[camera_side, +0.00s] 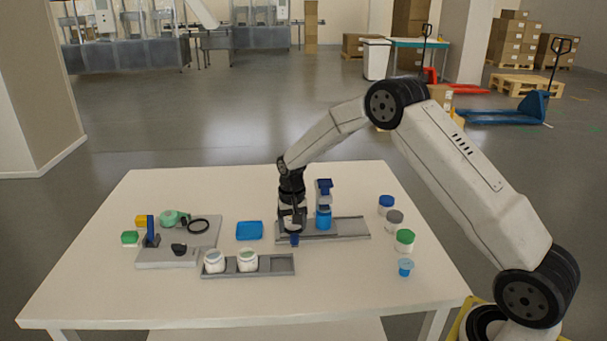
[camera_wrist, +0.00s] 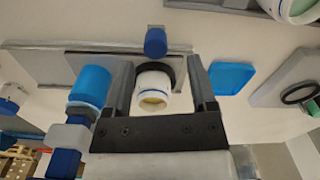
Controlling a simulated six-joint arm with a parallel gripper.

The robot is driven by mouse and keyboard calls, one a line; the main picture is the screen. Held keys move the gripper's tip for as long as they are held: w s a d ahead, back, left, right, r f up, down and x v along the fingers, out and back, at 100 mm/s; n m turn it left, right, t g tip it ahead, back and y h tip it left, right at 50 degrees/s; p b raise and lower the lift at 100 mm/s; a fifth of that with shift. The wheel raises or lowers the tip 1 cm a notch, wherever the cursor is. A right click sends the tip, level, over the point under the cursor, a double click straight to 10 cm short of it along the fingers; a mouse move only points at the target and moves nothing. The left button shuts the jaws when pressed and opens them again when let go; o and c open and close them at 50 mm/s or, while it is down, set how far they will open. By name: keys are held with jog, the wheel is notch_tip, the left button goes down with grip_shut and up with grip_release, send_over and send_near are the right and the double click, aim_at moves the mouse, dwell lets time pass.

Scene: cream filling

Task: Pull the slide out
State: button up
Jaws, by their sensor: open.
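The slide is a grey flat piece on a grey rail (camera_side: 350,228), with a small blue knob (camera_side: 294,240) at its front edge. In the wrist view the knob (camera_wrist: 155,41) stands just beyond my fingertips, and the grey plate (camera_wrist: 97,66) lies left of it. My gripper (camera_side: 292,222) points down over the left part of the rail. It is open, with its two fingers (camera_wrist: 159,72) on either side of a white jar (camera_wrist: 153,96). The jar sits in a black ring. Whether the fingers touch the jar cannot be told.
A blue dispenser (camera_side: 324,200) stands close right of my gripper. A rack with two white jars (camera_side: 247,261) is in front. A blue tray (camera_side: 249,230) and a grey board (camera_side: 165,260) with tools lie left. Lidded jars (camera_side: 404,238) and a blue cup (camera_side: 405,267) stand right.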

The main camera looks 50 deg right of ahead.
jog(key=shift+r, duration=1.95)
jog(key=shift+a, duration=0.1)
jog(key=shift+s+a+r, duration=0.15)
jog(key=shift+s, duration=0.1)
jog(key=s+a+r+n+t, duration=0.1)
jog(key=s+a+r+n, duration=0.1)
jog(key=s, duration=1)
jog(key=s+a+r+n+t, duration=0.1)
jog(key=s+a+r+n, duration=0.1)
jog(key=s+a+n, duration=0.2)
jog(key=s+a, duration=0.3)
jog(key=s, duration=0.5)
jog(key=shift+a+n+t, duration=0.15)
jog(key=shift+n+t, duration=0.15)
jog(key=shift+n, duration=0.1)
jog(key=shift+w, duration=0.1)
